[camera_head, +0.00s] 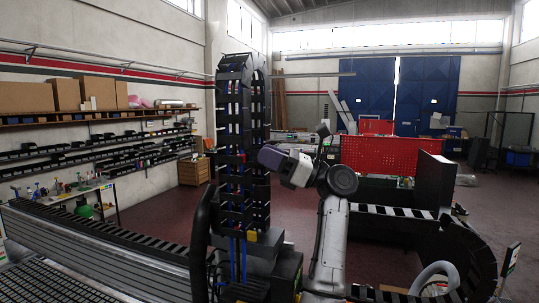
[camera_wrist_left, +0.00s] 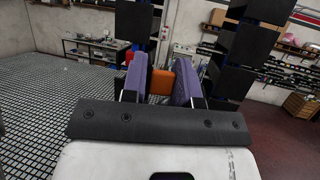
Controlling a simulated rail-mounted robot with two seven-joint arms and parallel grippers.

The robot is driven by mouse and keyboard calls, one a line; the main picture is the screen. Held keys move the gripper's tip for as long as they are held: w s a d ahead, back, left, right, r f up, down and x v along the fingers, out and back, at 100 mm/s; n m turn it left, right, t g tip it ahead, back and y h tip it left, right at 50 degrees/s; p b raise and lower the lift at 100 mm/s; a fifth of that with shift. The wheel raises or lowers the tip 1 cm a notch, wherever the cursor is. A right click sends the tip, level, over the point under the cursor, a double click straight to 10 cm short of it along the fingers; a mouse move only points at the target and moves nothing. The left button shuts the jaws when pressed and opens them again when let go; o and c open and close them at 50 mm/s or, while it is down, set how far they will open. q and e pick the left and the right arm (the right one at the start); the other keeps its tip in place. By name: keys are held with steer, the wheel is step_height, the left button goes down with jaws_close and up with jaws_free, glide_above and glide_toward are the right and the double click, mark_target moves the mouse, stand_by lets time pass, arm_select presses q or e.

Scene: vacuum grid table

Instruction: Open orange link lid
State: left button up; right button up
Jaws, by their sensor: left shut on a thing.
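My left gripper (camera_head: 268,157) is in the middle of the head view, its purple fingers pointing left toward the upright black cable chain (camera_head: 232,130). In the left wrist view, my left gripper (camera_wrist_left: 162,84) has its two purple fingers around an orange piece (camera_wrist_left: 162,80), which I take for the orange link lid. It is shut on this piece. The lower part of the piece is hidden behind the gripper's dark front edge. In the head view the orange piece cannot be made out. Whether the lid is still seated on its link cannot be told. My right gripper is not in view.
Black chain links (camera_wrist_left: 245,45) rise close on the right in the wrist view, and another stack (camera_wrist_left: 134,20) stands behind the fingers. The grid table (camera_wrist_left: 45,100) lies at left. A red perforated panel (camera_head: 380,155) stands behind my arm in the head view.

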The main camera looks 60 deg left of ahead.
arm_select(q)
steer(key=shift+w+a+f+n+g+h, duration=0.15)
steer(key=shift+a+n+g+h, duration=0.25)
steer(key=shift+n+g+h, duration=0.45)
steer(key=shift+h, duration=0.25)
steer(key=shift+a, duration=0.1)
steer(key=o, duration=0.8)
steer(key=shift+o, duration=0.2)
steer(key=shift+w, duration=0.1)
steer(key=p+v, duration=0.1)
steer(key=v, duration=1.2)
steer(key=shift+w, duration=0.3)
